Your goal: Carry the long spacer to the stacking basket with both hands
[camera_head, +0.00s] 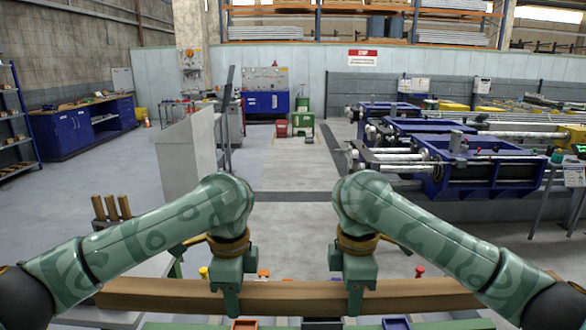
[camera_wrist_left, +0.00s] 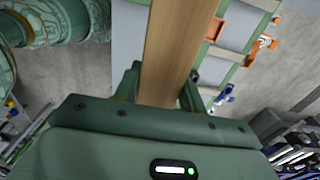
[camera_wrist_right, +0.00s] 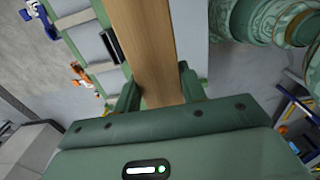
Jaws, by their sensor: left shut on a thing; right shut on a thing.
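The long spacer (camera_head: 292,297) is a brown wooden beam lying level across the front of the head view. My left gripper (camera_head: 231,302) is shut on it left of its middle, and my right gripper (camera_head: 355,302) is shut on it right of its middle. The spacer also runs up between the fingers in the left wrist view (camera_wrist_left: 172,45) and the right wrist view (camera_wrist_right: 142,42). I cannot make out the stacking basket for certain.
A green frame with grey panels (camera_wrist_left: 232,28) lies below the spacer. Small orange and blue items show near it. Wooden posts (camera_head: 111,208) stand at the left, beside a pale grey panel (camera_head: 186,155).

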